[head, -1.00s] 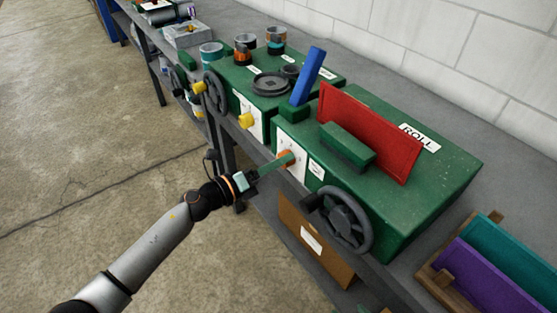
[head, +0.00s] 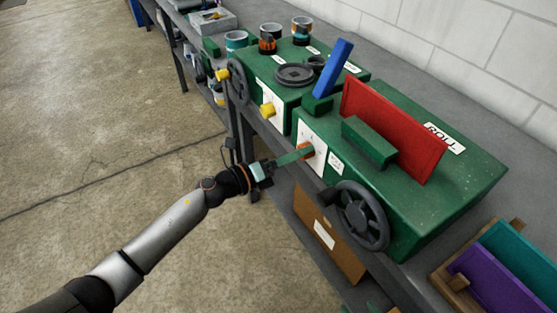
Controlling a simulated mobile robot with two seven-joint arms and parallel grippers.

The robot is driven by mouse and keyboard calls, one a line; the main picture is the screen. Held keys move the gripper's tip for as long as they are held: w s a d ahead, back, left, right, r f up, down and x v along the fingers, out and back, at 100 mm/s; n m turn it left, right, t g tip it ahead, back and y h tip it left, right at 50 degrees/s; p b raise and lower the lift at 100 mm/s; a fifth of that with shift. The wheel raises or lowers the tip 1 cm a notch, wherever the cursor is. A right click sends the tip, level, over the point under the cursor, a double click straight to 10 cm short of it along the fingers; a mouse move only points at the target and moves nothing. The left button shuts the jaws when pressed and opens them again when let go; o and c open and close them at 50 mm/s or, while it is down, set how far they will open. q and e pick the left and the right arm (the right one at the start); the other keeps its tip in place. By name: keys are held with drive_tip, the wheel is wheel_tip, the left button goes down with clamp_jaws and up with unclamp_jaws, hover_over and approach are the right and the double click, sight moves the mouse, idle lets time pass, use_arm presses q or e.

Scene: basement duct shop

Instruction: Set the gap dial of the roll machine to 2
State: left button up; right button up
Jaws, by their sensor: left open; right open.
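The roll machine (head: 465,172) is a green housing on the bench with a "ROLL" label. Its front has a white dial plate (head: 316,137) with an orange dial (head: 306,147) on it. My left gripper (head: 300,154) reaches in from the lower left, with its green finger at the dial. The gripper is open. The finger covers part of the dial, so I cannot tell whether it touches it or which number the dial points to. My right gripper is not in view.
A dark handwheel (head: 362,215) sticks out of the machine's front, right of the dial. A second green machine (head: 283,92) with a yellow knob (head: 267,110) stands to the left. A red plate (head: 392,130) stands upright on top. Open floor lies left of the bench.

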use_arm(q)
drive_tip(key=b+v, duration=0.1)
drive_tip(key=v, duration=1.1)
drive_tip(key=shift+b, duration=0.3)
drive_tip(key=shift+w, duration=0.1)
